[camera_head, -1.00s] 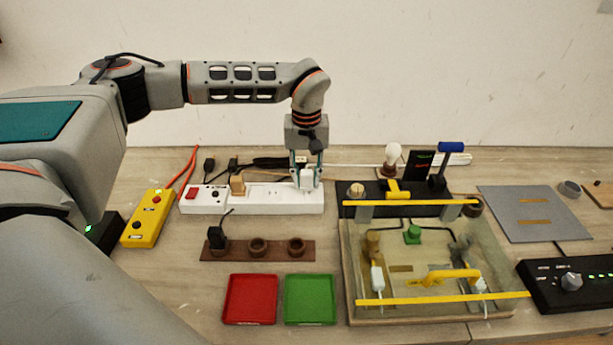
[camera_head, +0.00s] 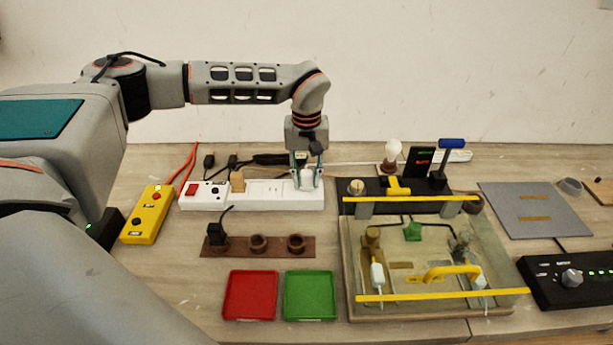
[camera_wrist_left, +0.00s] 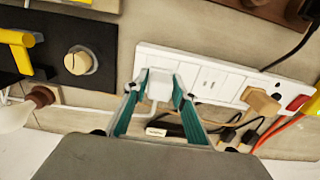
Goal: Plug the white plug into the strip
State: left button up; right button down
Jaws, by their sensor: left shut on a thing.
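The white plug (camera_head: 307,181) is between the fingers of my left gripper (camera_head: 306,173), at the right end of the white strip (camera_head: 268,206). In the left wrist view the plug (camera_wrist_left: 160,84) sits between the teal fingers of the left gripper (camera_wrist_left: 156,96), over the end socket of the strip (camera_wrist_left: 218,82), its pale cord hanging below. The plug looks close against the strip's face; whether its prongs are in the socket is hidden. My right gripper is out of view.
A tan plug (camera_head: 237,182) and a red switch (camera_head: 192,189) are on the strip's left part. Black adapters and cords lie behind it. A brown socket rail (camera_head: 276,247) is in front; a black fixture (camera_head: 376,207) stands close right. A bulb (camera_head: 393,153) stands behind right.

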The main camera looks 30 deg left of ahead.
aim_at(307, 172)
pick_arm(q)
jog(key=shift+f, duration=0.35)
jog(key=o, duration=1.1)
notch_tip(307, 172, up, 11)
jog(key=shift+f, duration=0.2)
jog(key=shift+r, duration=0.7)
